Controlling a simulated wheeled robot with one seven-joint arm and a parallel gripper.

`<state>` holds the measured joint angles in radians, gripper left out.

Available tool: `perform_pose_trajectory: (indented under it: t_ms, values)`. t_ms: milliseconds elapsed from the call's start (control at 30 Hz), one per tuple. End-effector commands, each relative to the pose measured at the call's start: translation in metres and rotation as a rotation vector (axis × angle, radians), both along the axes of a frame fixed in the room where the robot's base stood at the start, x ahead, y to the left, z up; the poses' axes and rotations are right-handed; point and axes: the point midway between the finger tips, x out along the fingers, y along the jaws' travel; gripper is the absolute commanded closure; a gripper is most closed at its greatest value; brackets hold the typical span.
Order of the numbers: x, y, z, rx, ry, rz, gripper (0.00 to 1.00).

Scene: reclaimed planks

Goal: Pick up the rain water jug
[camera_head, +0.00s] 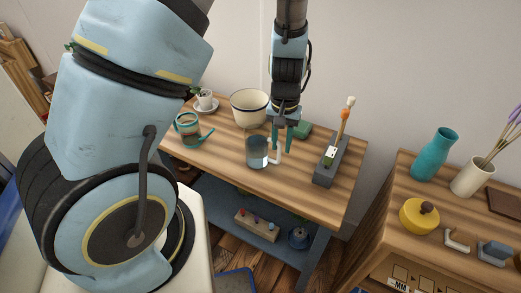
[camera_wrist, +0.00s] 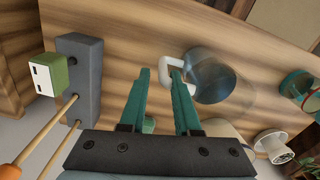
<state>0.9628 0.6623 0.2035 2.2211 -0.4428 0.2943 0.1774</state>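The rain water jug (camera_head: 257,152), a clear bluish vessel with a white handle (camera_head: 277,153), stands upright on the wooden table (camera_head: 215,158). In the wrist view the jug (camera_wrist: 222,78) is right of my fingers, with its white handle (camera_wrist: 178,50) toward them. My gripper (camera_head: 289,133) points down over the table by the handle side, its teal fingers apart. In the wrist view my gripper (camera_wrist: 160,74) is open and empty, with the right fingertip overlapping the handle. I cannot tell whether they touch.
A cream bowl (camera_head: 249,107), a teal watering can (camera_head: 188,129) and a white cup (camera_head: 206,101) stand behind and left. A grey holder (camera_head: 325,168) with long-handled tools stands close on the right. A second table (camera_head: 385,232) holds vases and a yellow pot (camera_head: 418,217).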

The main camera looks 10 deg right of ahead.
Motion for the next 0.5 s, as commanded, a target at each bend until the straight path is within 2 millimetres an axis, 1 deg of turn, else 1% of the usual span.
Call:
perform_pose_trajectory:
  t_ms: [167,300,500]
  values:
    - [-0.002,0.006,-0.023,0.004,0.005,0.001,0.69]
    - [-0.002,0.005,-0.039,0.002,0.002,0.001,0.69]
    - [-0.002,0.004,-0.045,0.000,0.000,-0.001,0.69]
